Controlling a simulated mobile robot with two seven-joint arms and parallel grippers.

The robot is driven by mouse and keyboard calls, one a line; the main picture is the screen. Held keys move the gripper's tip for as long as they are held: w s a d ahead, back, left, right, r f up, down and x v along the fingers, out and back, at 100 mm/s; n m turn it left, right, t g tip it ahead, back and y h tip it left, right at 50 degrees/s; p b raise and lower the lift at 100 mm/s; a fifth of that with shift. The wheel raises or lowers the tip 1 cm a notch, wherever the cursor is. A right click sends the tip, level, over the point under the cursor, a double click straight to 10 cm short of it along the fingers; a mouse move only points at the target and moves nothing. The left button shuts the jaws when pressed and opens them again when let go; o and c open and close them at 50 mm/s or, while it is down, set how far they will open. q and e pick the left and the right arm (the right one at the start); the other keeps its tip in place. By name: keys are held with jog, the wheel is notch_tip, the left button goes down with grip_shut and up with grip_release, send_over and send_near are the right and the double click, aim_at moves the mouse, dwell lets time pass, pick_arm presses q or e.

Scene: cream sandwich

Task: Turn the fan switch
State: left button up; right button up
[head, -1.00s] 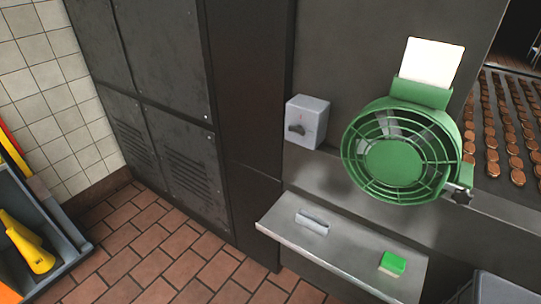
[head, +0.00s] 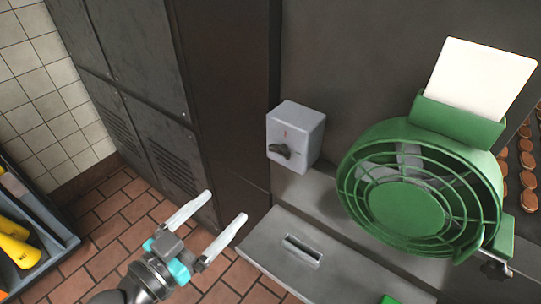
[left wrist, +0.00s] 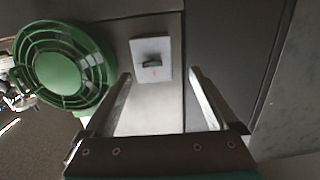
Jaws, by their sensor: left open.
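The fan switch is a dark knob (head: 280,151) on a grey box (head: 297,130) fixed to the dark machine wall, left of the green fan (head: 405,205). My left gripper (head: 226,206) is open and empty, below and to the left of the switch box and apart from it. In the left wrist view the switch box (left wrist: 152,60) with its knob (left wrist: 152,65) lies ahead, between and beyond the two open fingers (left wrist: 160,80). The fan (left wrist: 68,65) shows at left there. My right gripper is in neither view.
A white card (head: 480,78) stands on top of the fan. Dark cabinets (head: 150,110) are at left, and a bin with yellow items (head: 15,245) is at far left.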

pick_arm(q)
notch_tip(320, 180, up, 3)
jog(key=d, duration=0.1)
jog(key=p, duration=0.2)
send_near(277, 154)
jog(key=shift+h, duration=0.4)
jog(key=x, duration=0.9)
jog(key=shift+w+f, duration=0.15)
jog(key=shift+a, duration=0.1)
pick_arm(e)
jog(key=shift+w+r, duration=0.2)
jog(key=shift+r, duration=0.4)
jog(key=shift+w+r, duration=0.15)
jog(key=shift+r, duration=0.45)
pick_arm(q)
jog(key=c, duration=1.4)
jog(key=shift+o, duration=0.2)
